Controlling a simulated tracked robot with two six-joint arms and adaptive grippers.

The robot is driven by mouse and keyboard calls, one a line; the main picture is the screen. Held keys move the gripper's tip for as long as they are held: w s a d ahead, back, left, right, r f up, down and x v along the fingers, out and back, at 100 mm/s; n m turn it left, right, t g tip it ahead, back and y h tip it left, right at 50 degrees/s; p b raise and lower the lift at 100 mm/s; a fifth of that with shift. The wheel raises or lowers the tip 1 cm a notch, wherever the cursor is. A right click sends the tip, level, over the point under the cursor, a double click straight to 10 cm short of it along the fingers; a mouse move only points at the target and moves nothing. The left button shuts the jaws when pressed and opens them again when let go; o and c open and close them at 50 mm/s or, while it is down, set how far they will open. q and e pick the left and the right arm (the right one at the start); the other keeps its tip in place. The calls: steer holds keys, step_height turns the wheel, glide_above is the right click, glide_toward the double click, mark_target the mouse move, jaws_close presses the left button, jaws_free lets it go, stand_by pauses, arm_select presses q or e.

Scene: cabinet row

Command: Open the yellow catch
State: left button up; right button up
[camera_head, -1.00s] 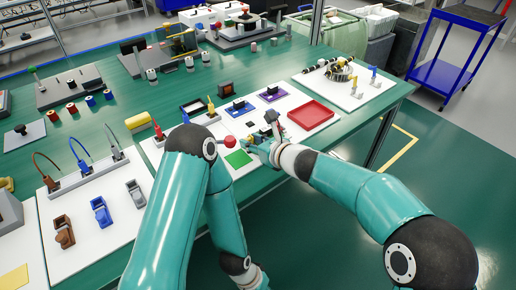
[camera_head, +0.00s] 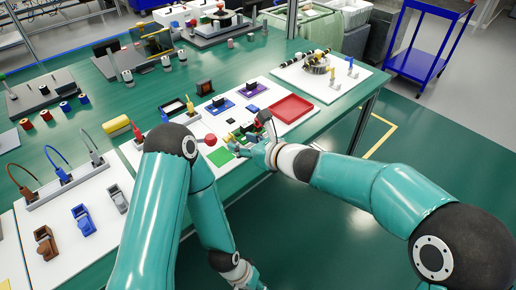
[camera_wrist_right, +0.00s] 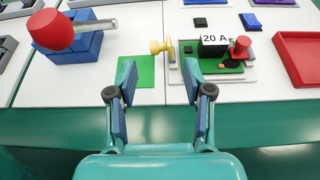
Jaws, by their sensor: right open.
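The yellow catch (camera_wrist_right: 160,47) shows in the right wrist view as a small yellow knob at the left edge of a grey and green fixture (camera_wrist_right: 217,70). The fixture carries a black "20 A" block (camera_wrist_right: 213,44) and a red knob (camera_wrist_right: 241,46). My right gripper (camera_wrist_right: 158,76) is open and empty, its two fingers apart on the near side of the catch. In the head view the right gripper (camera_head: 252,150) is beside the fixture and partly hides it; I cannot make out the catch there.
A green square (camera_wrist_right: 140,72) lies left of the fixture. A red tray (camera_head: 293,108) is to the right. Blue and purple pads lie behind. My left arm is close on the left.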

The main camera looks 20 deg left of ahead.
steer(key=v, duration=0.6)
steer(key=shift+s+d, duration=0.2)
steer(key=shift+d, duration=0.15)
